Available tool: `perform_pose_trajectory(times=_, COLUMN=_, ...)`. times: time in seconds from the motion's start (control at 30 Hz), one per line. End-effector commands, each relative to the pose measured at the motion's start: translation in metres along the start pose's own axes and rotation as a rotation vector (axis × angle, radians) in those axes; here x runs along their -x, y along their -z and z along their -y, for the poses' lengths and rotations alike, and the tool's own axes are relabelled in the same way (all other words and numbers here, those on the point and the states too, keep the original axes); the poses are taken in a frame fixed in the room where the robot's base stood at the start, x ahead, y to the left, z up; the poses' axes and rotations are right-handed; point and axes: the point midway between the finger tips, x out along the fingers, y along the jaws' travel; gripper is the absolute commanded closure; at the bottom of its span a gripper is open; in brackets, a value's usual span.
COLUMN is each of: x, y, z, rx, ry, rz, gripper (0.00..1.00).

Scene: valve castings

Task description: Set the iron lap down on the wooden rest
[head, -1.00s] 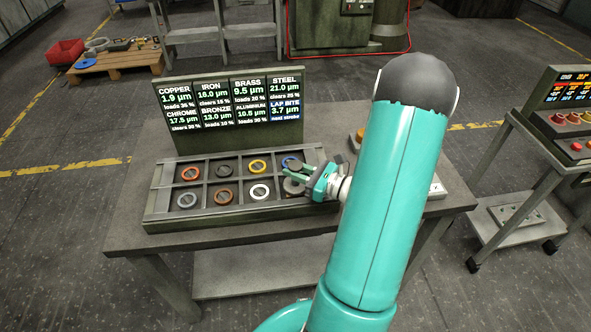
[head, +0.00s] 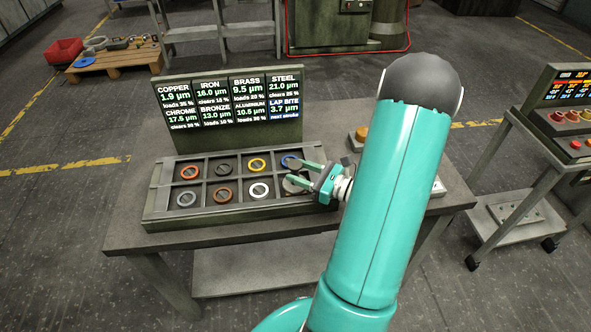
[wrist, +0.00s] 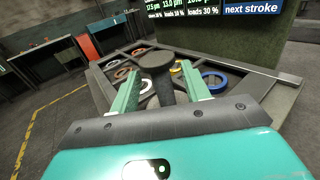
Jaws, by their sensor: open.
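The iron lap appears to be the dark round-topped piece with a stem (wrist: 157,68), standing between my fingers in the wrist view. In the head view a dark disc (head: 295,184), which seems to be the same lap, is at the front right compartment of the ring tray. My gripper (head: 304,178) is open around it, one finger on each side; I cannot tell whether either touches it. The spread green fingers also show in the wrist view (wrist: 163,92). The lap's underside is hidden. I cannot make out the wooden rest in either view.
The divided tray (head: 222,217) holds several coloured rings on the grey table (head: 130,215). A display board (head: 232,140) stands behind the tray. A yellow-topped control (head: 361,134) is beside my arm. A control console (head: 560,122) stands at the right.

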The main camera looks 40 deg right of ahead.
Motion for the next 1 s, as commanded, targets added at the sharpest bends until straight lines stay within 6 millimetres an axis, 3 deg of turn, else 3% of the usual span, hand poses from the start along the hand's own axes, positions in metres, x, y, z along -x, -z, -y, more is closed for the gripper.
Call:
perform_pose_trajectory(times=0.3, x=0.070, y=0.000, z=0.001, rx=0.000, ry=0.006, rz=0.000, gripper=0.53)
perform_pose_trajectory(times=0.5, x=0.105, y=0.000, z=0.000, rx=0.001, ry=0.003, rz=0.001, gripper=0.53)
perform_pose_trajectory(times=0.7, x=0.118, y=-0.001, z=0.000, rx=0.001, ry=0.000, rz=0.001, gripper=0.53)
perform_pose_trajectory(times=1.0, x=0.119, y=-0.001, z=0.000, rx=0.001, ry=0.000, rz=0.002, gripper=0.53)
